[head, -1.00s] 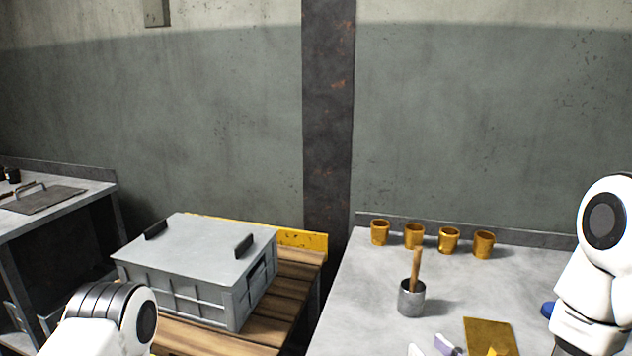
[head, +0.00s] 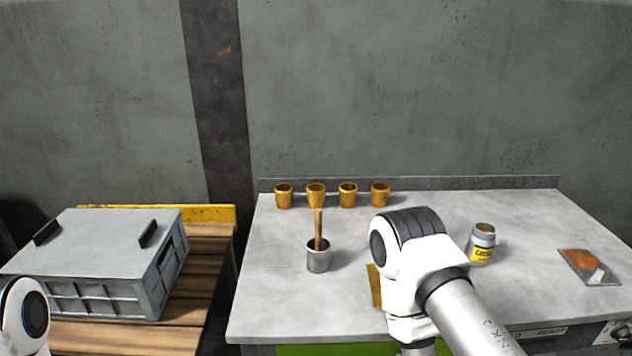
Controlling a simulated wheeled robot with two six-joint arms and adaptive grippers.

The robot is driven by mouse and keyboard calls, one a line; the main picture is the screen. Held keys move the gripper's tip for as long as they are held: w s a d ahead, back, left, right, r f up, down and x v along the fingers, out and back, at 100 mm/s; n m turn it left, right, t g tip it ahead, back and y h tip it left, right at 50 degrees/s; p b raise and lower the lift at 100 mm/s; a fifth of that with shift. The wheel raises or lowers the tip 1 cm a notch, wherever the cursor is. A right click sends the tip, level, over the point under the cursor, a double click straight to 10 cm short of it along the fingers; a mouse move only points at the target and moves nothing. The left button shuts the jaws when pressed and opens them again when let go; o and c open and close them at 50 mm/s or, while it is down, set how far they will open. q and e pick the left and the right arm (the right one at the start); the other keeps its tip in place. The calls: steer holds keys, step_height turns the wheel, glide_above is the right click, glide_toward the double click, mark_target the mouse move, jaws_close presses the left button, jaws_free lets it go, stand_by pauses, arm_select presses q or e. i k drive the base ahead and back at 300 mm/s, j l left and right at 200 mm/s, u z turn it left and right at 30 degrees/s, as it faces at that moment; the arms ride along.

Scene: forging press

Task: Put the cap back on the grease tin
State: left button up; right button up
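The grease tin (head: 482,245) stands upright on the grey bench, right of my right arm. It has a yellow label, and its top looks open with brown inside. I cannot make out its cap in the current head view; my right arm covers part of the bench left of the tin. A small blue thing showed beside this arm a second ago and is hidden now. My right gripper is out of sight, below or behind my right arm. My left gripper is out of view; only a white joint of my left arm shows at the lower left edge.
Several brass cups (head: 347,195) line the bench's back. A metal pot (head: 318,258) holds a wooden-handled tool. A brass-coloured plate (head: 375,287) is partly behind my arm. A tray with an orange patch (head: 588,266) lies at right. A grey lidded crate (head: 95,245) stands on a wooden pallet at left.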

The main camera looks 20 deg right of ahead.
mark_target(481, 243)
steer(key=z, duration=1.55)
steer(key=l+u, duration=0.15)
steer(key=u, duration=0.3)
steer(key=i+l+u, duration=0.1)
steer(key=l+u, duration=0.15)
steer(key=u, duration=0.15)
steer(key=l+u, duration=0.2)
steer(key=u, duration=0.25)
steer(key=l+u, duration=0.2)
steer(key=u, duration=0.2)
steer(key=k+l+u, duration=0.1)
steer(key=l, duration=0.3)
steer(key=l+u, duration=0.1)
steer(key=l, duration=0.3)
steer(key=k+l, duration=0.15)
steer(key=l, duration=0.25)
steer(key=k+l+u, duration=0.15)
steer(key=l, duration=0.25)
steer(key=k+l+u, duration=0.1)
steer(key=l, duration=0.25)
steer(key=k+l+u, duration=0.1)
steer(key=l, duration=0.3)
steer(key=i, duration=0.1)
